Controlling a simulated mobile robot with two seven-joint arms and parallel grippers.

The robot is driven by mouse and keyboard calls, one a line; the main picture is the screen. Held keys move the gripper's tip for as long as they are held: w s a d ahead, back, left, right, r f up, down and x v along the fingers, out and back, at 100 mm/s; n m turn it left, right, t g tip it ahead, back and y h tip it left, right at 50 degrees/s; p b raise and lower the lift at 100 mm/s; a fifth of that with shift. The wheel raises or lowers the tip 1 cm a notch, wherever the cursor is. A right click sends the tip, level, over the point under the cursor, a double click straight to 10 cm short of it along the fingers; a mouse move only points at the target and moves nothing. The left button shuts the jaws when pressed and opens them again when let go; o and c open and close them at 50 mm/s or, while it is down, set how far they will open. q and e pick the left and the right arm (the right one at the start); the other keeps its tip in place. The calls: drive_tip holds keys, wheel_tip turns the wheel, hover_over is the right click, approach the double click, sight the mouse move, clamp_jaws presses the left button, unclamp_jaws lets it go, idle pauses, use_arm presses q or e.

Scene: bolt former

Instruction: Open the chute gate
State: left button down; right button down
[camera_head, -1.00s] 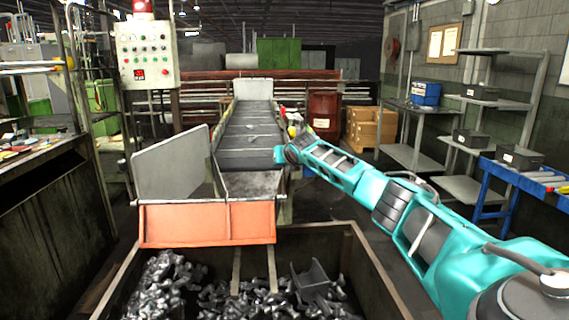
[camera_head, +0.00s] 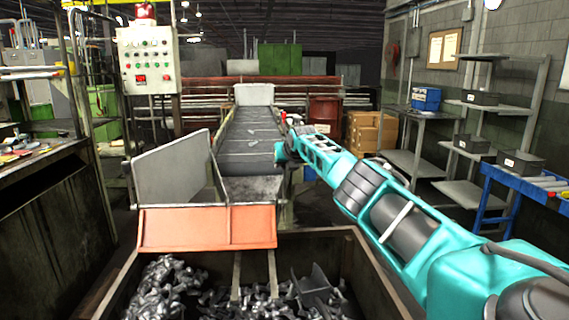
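The chute (camera_head: 252,188) slopes down from the conveyor toward me. An orange plate (camera_head: 207,228), apparently the gate, stands across its lower front end, above the bin. A flat grey plate (camera_head: 172,168) rises along the chute's left side. My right arm reaches in from the lower right, and its far end (camera_head: 283,151) is beside the conveyor's right edge, behind and above the orange plate and apart from it. The fingers of my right gripper cannot be made out there. My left gripper is not in view.
A dark bin (camera_head: 330,240) holding metal parts stands in front of the chute. The conveyor belt (camera_head: 249,135) runs back from it. A control box (camera_head: 147,58) stands at the upper left. A blue-framed bench (camera_head: 488,195) and shelves (camera_head: 487,105) are at the right.

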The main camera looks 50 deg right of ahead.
drive_tip(key=shift+r, duration=0.1)
drive_tip(key=c, duration=0.9)
unclamp_jaws()
drive_tip(key=shift+s, duration=0.1)
drive_tip(key=shift+s+a+r+p, duration=0.15)
drive_tip(key=shift+s+r+p, duration=0.2)
drive_tip(key=shift+s+r, duration=0.05)
drive_tip(key=shift+v, duration=5.75)
drive_tip(key=shift+a+f, duration=0.1)
